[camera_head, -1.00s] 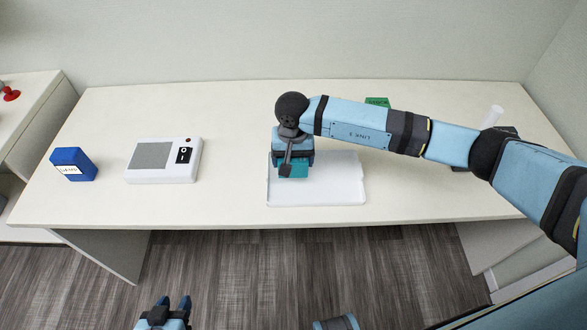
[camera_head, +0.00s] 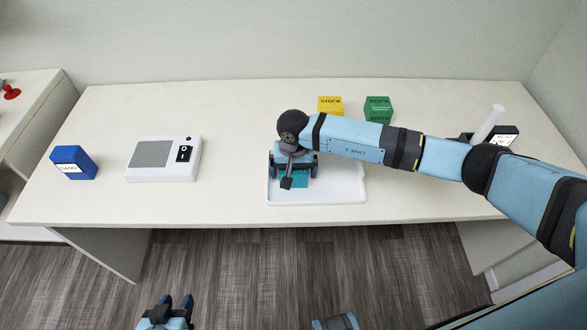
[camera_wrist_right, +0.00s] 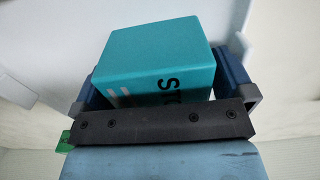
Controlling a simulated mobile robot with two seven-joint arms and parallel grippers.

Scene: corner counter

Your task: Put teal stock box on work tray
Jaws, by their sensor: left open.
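The teal stock box (camera_head: 294,180) sits over the left part of the white work tray (camera_head: 340,185), apparently resting on it. My right gripper (camera_head: 293,172) is above it with the fingers spread on both sides. In the right wrist view the teal box (camera_wrist_right: 155,60) lies between the open fingers, with a gap at its right side. The right arm hides part of the box and the tray's back edge. My left gripper (camera_head: 176,303) is open and empty, low in front of the counter.
A yellow stock box (camera_head: 330,105) and a green stock box (camera_head: 378,109) stand behind my right arm. A grey-white device (camera_head: 163,159) and a blue box (camera_head: 74,163) stand at the left. A white cylinder (camera_head: 487,125) and a dark labelled object (camera_head: 505,134) are at the right.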

